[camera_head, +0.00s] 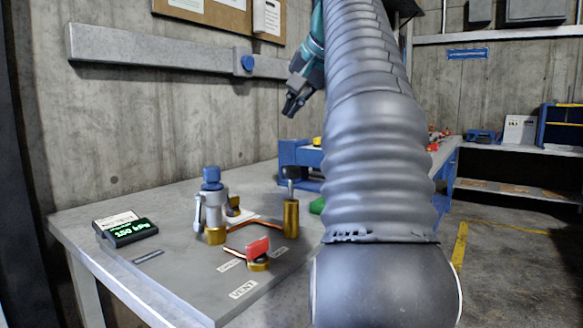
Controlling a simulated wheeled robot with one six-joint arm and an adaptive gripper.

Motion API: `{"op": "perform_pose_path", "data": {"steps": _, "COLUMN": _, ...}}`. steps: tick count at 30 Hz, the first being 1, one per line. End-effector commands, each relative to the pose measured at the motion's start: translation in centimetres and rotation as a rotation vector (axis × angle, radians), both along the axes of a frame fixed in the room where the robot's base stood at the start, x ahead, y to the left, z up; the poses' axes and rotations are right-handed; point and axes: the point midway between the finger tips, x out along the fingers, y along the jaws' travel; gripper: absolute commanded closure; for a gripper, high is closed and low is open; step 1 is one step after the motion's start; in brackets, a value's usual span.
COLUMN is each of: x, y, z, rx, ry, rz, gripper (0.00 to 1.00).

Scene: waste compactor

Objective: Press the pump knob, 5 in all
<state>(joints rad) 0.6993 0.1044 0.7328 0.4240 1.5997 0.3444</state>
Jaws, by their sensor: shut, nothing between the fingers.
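A brass pump cylinder (290,217) stands upright on the grey bench (180,193), with a dark knob (290,173) on a thin rod above it. The knob is raised clear of the cylinder's top. My gripper (290,108) is high above the bench, in front of the concrete wall. It points down and to the left. It is shut and empty, and it appears well above the knob, touching nothing. My own arm fills the middle right of the view and hides part of the bench.
Left of the pump stands a metal fitting with a blue knob (211,174). A red-handled valve (258,248) sits near a VENT label. A digital gauge (127,229) shows a kPa reading. A blue vise-like block (298,155) lies behind the pump.

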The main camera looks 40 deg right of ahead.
Motion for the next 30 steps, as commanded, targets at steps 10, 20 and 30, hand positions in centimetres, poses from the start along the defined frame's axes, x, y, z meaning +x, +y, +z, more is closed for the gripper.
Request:
{"op": "perform_pose_path", "data": {"steps": 10, "x": -0.1, "y": 0.1, "z": -3.0, "rx": 0.003, "ry": 0.003, "rz": 0.0, "gripper": 1.0}}
{"op": "perform_pose_path", "data": {"steps": 20, "x": 0.0, "y": 0.0, "z": -7.3, "rx": 0.0, "ry": 0.001, "rz": -0.001, "gripper": 1.0}}
{"op": "perform_pose_path", "data": {"steps": 30, "x": 0.0, "y": 0.0, "z": -8.6, "rx": 0.001, "ry": 0.001, "rz": -0.001, "gripper": 1.0}}
